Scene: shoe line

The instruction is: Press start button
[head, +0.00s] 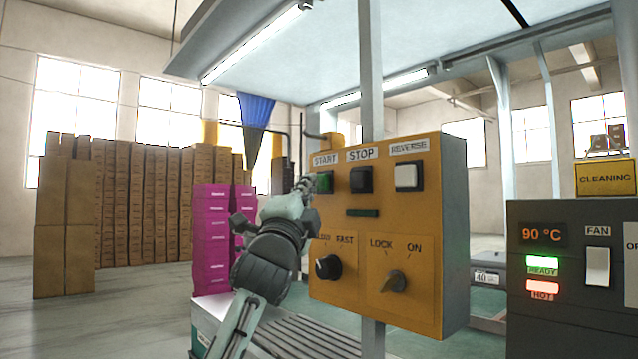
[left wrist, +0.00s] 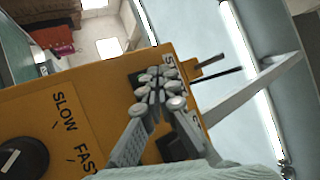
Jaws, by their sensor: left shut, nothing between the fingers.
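The orange control panel (head: 420,240) stands on a grey post in the head view. Its green start button (head: 324,183), under the START label, is at the upper left. My left gripper (head: 306,187) is shut and empty, with its fingertips beside the start button's left edge. I cannot tell whether they touch it. My right gripper is not in view.
The black stop button (head: 361,180) and white reverse button (head: 408,177) sit to the right of start. Below are a speed knob (head: 328,267) and a lock switch (head: 393,281). Pink boxes (head: 212,240) stand behind my arm. A dark heater box (head: 560,290) is at right.

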